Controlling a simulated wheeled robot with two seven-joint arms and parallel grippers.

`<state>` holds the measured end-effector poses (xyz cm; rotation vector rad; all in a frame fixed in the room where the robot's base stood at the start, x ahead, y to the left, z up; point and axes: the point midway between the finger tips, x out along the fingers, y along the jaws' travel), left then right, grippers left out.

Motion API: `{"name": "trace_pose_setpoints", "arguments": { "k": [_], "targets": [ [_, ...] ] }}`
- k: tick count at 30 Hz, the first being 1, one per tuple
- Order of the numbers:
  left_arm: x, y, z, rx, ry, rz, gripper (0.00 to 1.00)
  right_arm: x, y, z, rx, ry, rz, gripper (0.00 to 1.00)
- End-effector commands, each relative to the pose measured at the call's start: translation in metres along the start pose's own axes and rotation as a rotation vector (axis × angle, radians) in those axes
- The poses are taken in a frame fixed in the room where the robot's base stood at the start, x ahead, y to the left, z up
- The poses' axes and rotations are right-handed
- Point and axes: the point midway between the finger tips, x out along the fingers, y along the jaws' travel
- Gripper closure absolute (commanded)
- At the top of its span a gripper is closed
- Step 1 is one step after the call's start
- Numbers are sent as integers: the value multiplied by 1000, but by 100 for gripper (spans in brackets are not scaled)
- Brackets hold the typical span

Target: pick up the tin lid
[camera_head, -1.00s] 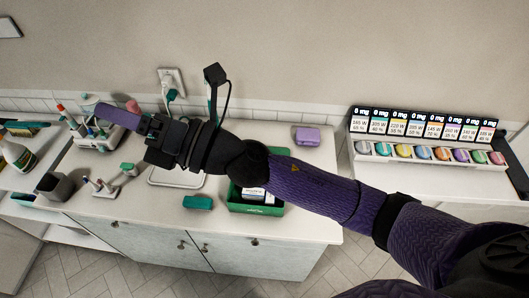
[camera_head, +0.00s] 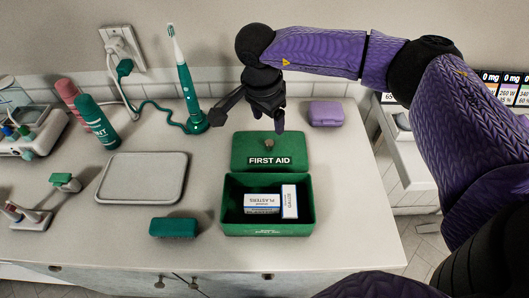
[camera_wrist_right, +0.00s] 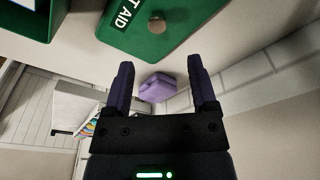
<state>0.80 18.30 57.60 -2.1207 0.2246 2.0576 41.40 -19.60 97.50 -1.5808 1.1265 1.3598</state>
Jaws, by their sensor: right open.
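The green tin lid (camera_head: 245,144), marked FIRST AID and with a small round knob, lies on the counter just behind the open green tin (camera_head: 268,229). It also shows in the right wrist view (camera_wrist_right: 176,22), beyond the fingers. My right gripper (camera_head: 270,122) hangs above the lid's back part, near the knob, and holds nothing. Its two fingers (camera_wrist_right: 160,75) stand apart in the right wrist view, with the lid not between them. In the head view the gripper overlaps the lid's back edge. My left gripper is not in view.
The tin holds white boxes (camera_head: 262,203). A teal toothbrush (camera_head: 188,95) stands left of the gripper. A purple case (camera_head: 326,113) sits to the right. Counter right of the tin is bare.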

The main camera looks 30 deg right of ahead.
Motion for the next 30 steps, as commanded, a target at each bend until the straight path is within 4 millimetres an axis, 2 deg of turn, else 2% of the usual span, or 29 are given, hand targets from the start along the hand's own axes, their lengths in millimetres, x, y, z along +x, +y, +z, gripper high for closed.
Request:
{"name": "trace_pose_setpoints", "arguments": {
  "k": [5, 9, 12, 19, 20, 27, 30],
  "targets": [
    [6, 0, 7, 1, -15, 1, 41, 28, 0, 2, 0, -1, 0, 26],
    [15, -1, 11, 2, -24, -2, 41, 58, 1, 9, 0, -2, 1, 26],
    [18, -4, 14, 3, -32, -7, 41, 71, 1, 8, 0, -2, 0, 26],
    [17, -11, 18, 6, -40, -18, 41, 72, 1, 8, 0, -2, -2, 26],
    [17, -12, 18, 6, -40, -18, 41, 72, 1, 8, 0, -2, -2, 30],
    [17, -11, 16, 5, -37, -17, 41, 72, 1, 8, 0, -2, -2, 81],
    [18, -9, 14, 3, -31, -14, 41, 72, 1, 8, 0, -2, -2, 100]
  ]
}}
